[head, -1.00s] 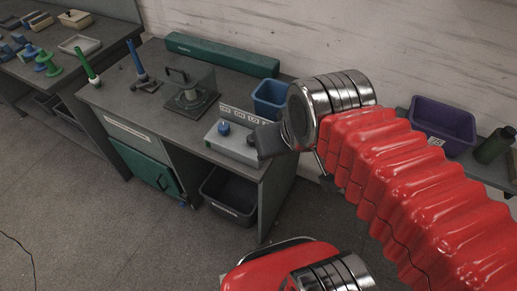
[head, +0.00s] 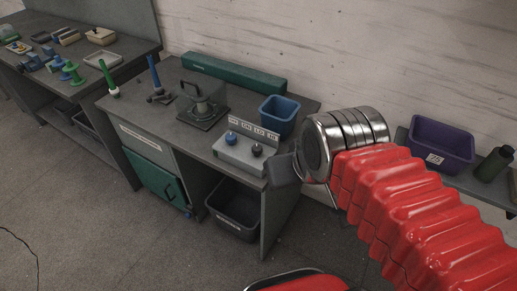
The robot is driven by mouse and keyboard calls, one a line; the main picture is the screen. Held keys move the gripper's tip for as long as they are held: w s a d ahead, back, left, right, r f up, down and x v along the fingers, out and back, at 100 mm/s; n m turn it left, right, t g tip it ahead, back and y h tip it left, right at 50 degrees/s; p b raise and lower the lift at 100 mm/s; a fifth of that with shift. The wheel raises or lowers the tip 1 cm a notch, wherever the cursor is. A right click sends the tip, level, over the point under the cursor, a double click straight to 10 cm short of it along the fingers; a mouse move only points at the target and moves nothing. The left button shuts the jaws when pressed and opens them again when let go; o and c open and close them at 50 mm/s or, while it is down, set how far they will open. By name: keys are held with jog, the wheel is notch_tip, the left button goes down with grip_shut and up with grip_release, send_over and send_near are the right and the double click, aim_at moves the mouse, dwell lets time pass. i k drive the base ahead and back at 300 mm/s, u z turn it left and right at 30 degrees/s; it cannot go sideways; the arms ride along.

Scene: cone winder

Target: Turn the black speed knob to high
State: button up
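The black speed knob (head: 257,150) sits on the right part of a light grey control box (head: 236,156) at the front right of the workbench. A blue knob (head: 231,138) is to its left on the same box. A small label strip with dark lettering stands behind the knobs. The way the black knob points is too small to tell. My gripper (head: 283,170) is a dark shape at the end of my red arm, just right of the box near the bench's right edge. Its fingers cannot be made out, nor whether it touches the box.
A blue bin (head: 279,116) stands behind the box. A clear-covered device (head: 203,112) and green and blue cones are to the left, with a long green case (head: 232,75) at the back. A purple bin (head: 440,146) is on a right shelf. A dark bin (head: 234,208) sits below.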

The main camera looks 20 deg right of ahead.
aim_at(256, 150)
jog(key=k, duration=1.25)
jog(key=u, duration=0.25)
jog(key=i, duration=1.85)
jog(key=z, duration=0.55)
